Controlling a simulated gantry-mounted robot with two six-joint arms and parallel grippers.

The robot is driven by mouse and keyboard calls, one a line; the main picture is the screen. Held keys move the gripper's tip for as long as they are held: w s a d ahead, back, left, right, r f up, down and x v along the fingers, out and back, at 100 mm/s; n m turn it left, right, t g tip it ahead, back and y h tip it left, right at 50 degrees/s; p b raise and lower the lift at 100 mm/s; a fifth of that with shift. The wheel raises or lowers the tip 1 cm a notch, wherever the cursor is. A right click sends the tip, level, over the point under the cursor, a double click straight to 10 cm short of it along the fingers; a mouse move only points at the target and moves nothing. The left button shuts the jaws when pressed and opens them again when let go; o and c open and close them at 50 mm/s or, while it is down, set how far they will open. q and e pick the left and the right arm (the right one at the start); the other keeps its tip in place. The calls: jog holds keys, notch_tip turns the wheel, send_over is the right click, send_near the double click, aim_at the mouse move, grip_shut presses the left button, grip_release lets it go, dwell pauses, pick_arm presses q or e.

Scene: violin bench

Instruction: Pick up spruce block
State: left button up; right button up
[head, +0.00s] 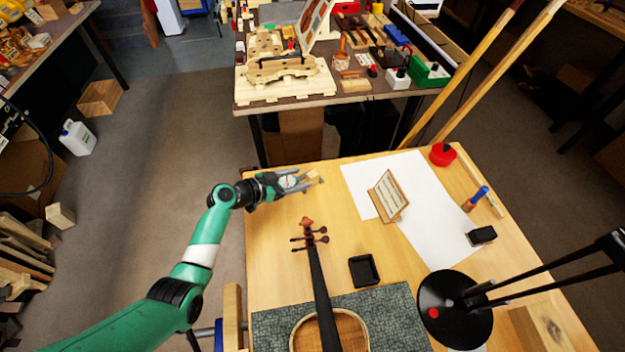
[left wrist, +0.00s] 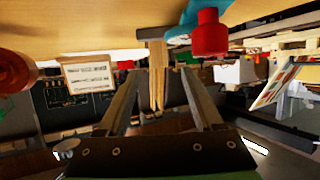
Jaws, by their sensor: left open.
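A small pale wood block, which looks like the spruce block (head: 314,177), lies near the far left edge of the bench (head: 270,230) in the head view. My left gripper (head: 304,182) is low over the bench, pointing right at the block, with its fingers apart. Whether the block is partly between the fingertips is hard to tell. In the left wrist view the two fingers (left wrist: 158,73) are spread, with pale wood showing beyond them; I cannot tell which part of it is the block. My right gripper is out of view.
A violin (head: 320,290) lies on the bench with its scroll near my left arm. A black tray (head: 364,270), a small wooden stand (head: 388,196), white paper (head: 440,232), a red pot (head: 442,154) and a black lamp (head: 455,305) are to the right.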

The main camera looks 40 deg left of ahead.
aim_at(310, 175)
pick_arm(q)
jog(key=b+x, duration=0.2)
jog(key=x, duration=0.3)
jog(key=shift+w+d+f+b, duration=0.1)
jog(key=shift+w+f+b, duration=0.05)
jog(key=shift+w+b, duration=0.2)
jog(key=shift+s, duration=0.1)
grip_shut()
